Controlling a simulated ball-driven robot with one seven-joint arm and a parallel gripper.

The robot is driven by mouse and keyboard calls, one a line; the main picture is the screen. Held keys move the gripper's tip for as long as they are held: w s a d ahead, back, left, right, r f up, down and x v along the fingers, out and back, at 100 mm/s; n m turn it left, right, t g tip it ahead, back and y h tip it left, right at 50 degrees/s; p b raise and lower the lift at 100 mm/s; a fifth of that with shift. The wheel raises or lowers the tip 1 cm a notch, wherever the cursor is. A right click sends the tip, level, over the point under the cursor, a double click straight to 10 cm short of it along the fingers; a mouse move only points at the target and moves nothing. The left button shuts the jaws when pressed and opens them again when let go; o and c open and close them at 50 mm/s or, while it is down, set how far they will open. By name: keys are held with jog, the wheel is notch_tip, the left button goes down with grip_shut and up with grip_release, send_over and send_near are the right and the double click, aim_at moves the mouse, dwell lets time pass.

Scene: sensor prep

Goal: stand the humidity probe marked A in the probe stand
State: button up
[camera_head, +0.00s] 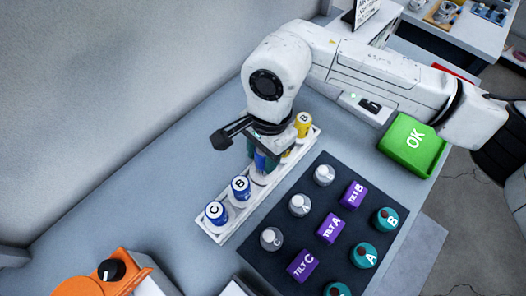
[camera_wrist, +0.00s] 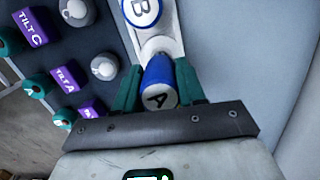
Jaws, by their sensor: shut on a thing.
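A blue probe marked A (camera_wrist: 158,82) is between the green fingers of my gripper (camera_wrist: 157,92) in the wrist view, and the fingers are shut on it. In the head view my gripper (camera_head: 263,152) is over the white probe stand (camera_head: 250,207), with the blue probe (camera_head: 261,160) partly hidden below it. The probe is at a middle place of the stand; I cannot tell whether its foot is seated. Blue probes marked B (camera_head: 240,187) and C (camera_head: 215,211) stand upright toward the stand's near end. A yellow probe marked B (camera_head: 303,124) stands at the far end.
A dark mat (camera_head: 285,215) right of the stand holds grey-white round pieces (camera_head: 300,204), purple tilt blocks (camera_head: 330,228) and teal round pieces (camera_head: 364,255). A green OK box (camera_head: 412,145) is at the right. An orange device (camera_head: 105,278) is at the near left.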

jog(key=shift+f+b, duration=2.05)
jog(key=shift+b, duration=1.7)
dwell(3.7)
jog(key=o, duration=1.2)
jog(key=shift+c, duration=0.2)
